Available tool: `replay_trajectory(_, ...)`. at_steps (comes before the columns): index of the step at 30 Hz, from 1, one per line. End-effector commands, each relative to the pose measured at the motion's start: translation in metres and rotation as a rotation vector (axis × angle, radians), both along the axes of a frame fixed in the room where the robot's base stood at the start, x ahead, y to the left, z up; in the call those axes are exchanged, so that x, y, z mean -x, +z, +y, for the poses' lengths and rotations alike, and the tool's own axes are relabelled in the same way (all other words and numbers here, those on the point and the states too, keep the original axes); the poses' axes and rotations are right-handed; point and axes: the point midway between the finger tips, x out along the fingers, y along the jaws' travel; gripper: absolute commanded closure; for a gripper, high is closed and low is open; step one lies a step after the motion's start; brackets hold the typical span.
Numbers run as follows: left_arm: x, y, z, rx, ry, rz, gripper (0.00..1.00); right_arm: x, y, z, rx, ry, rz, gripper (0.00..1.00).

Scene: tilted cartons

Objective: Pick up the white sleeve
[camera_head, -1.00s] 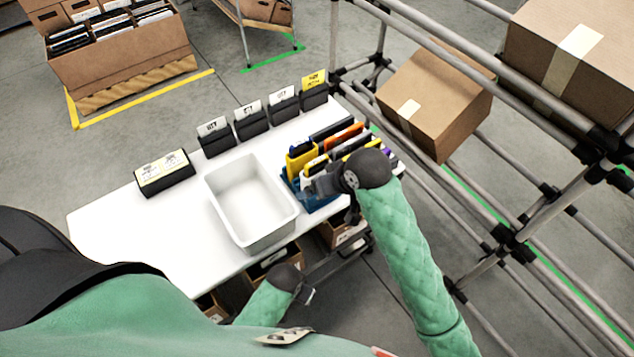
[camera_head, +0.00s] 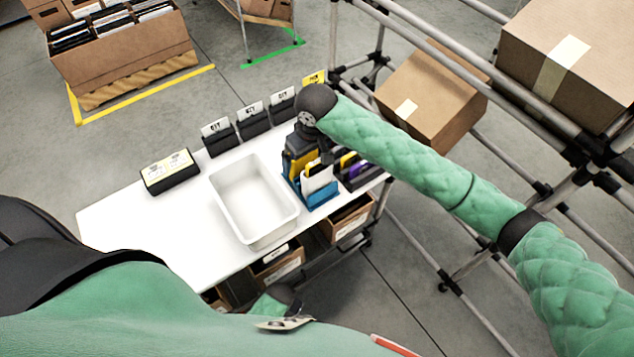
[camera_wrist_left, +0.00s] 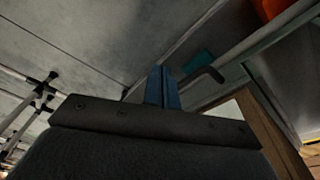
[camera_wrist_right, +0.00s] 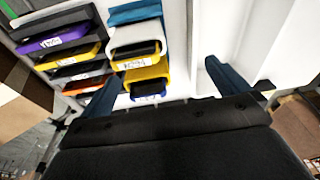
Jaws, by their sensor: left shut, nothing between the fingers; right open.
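The white sleeve (camera_head: 318,179) stands in the blue holder (camera_head: 322,201) at the table's right end, at the near side of its row. In the right wrist view the white sleeve (camera_wrist_right: 136,36) lies beyond the fingertips, beside a yellow sleeve (camera_wrist_right: 146,77). My right gripper (camera_wrist_right: 165,82) is open and empty, above and behind the holder. Its arm and hand hide part of the holder in the head view. My left gripper (camera_wrist_left: 162,87) is shut and empty, low near the table's front edge; its fingers are hard to see in the head view.
An empty white bin (camera_head: 250,203) sits left of the holder on the white table (camera_head: 125,215). Purple and other dark-cased sleeves (camera_wrist_right: 55,42) stand beside the white one. Black labelled stands line the table's back edge. A pipe rack with tilted cartons (camera_head: 433,98) rises at the right.

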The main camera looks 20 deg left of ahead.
Motion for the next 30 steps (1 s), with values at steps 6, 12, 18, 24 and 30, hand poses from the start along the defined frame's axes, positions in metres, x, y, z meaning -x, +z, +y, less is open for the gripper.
replay_trajectory(6, 0.015, -0.027, 0.009, -0.007, 0.001, -0.003, 1.00, -0.015, -0.005, -0.014, 0.108, -0.032, 0.033, 0.00)
replay_trajectory(12, 0.023, -0.040, 0.013, -0.010, 0.002, -0.009, 1.00, -0.018, -0.013, -0.022, 0.152, -0.054, 0.057, 0.00)
replay_trajectory(18, 0.026, -0.052, 0.017, -0.014, 0.000, -0.018, 1.00, -0.019, -0.030, -0.022, 0.157, -0.057, 0.059, 0.00)
replay_trajectory(24, 0.030, -0.062, 0.021, -0.018, -0.003, -0.024, 1.00, -0.020, -0.042, -0.022, 0.155, -0.056, 0.059, 0.00)
replay_trajectory(30, 0.039, -0.082, 0.030, -0.025, -0.009, -0.038, 1.00, -0.023, -0.058, -0.020, 0.155, -0.056, 0.059, 0.00)
